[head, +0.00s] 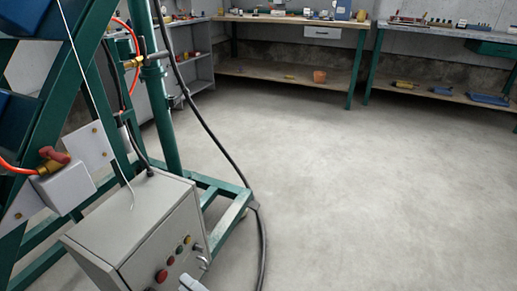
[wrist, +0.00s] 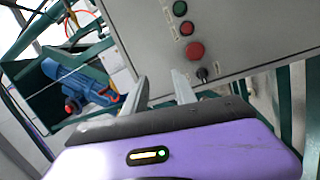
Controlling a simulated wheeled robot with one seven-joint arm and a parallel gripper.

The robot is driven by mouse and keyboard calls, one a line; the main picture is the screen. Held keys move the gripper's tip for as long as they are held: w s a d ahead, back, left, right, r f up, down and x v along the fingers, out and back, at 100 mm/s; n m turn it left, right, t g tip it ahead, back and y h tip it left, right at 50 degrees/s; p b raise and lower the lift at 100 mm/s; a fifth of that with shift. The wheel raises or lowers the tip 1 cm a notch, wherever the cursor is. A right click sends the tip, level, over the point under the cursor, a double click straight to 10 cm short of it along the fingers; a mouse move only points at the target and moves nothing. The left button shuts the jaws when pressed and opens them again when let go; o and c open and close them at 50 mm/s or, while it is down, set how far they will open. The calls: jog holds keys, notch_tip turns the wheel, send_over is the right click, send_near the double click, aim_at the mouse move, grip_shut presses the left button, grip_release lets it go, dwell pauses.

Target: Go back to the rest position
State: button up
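My gripper (wrist: 160,88) shows in the wrist view with its two grey fingers apart and nothing between them. It is in front of the grey control box (wrist: 250,30), with a gap between fingertips and box that I cannot judge. The box carries a red button (wrist: 195,51), smaller green and red buttons and a dark switch (wrist: 203,73). In the head view the control box (head: 110,230) stands at the lower left, and a grey tip of my gripper (head: 190,284) just shows at the bottom edge.
A green frame (head: 170,120) with orange and black hoses rises at the left. A black cable (head: 262,240) runs down to the floor beside it. Workbenches (head: 290,20) with small items line the back wall. The concrete floor (head: 370,190) at the right is clear.

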jog(key=s+d+r+m+t+h, duration=0.3)
jog(key=s+d+m+t+h, duration=0.15)
jog(key=d+m, duration=0.55)
jog(key=s+d+r+m+t+h, duration=0.3)
jog(key=s+d+m+t+h, duration=0.15)
jog(key=d+m, duration=0.5)
jog(key=s+d+r+m+g+h+p, duration=0.1)
jog(key=s+d+r+m+g+h, duration=0.2)
jog(key=s+d, duration=0.7)
jog(key=s+d+r+m+g+h, duration=0.2)
jog(key=s+d+m+h, duration=0.3)
jog(key=s+d, duration=0.5)
notch_tip(320, 180, up, 28)
jog(key=s+a+p, duration=0.1)
jog(key=a+p, duration=0.1)
jog(key=p, duration=2.6)
jog(key=shift+s+a+r, duration=0.15)
jog(key=shift+s+r, duration=0.1)
jog(key=shift+s, duration=0.05)
jog(key=shift+a+f, duration=0.1)
jog(key=shift+a, duration=0.05)
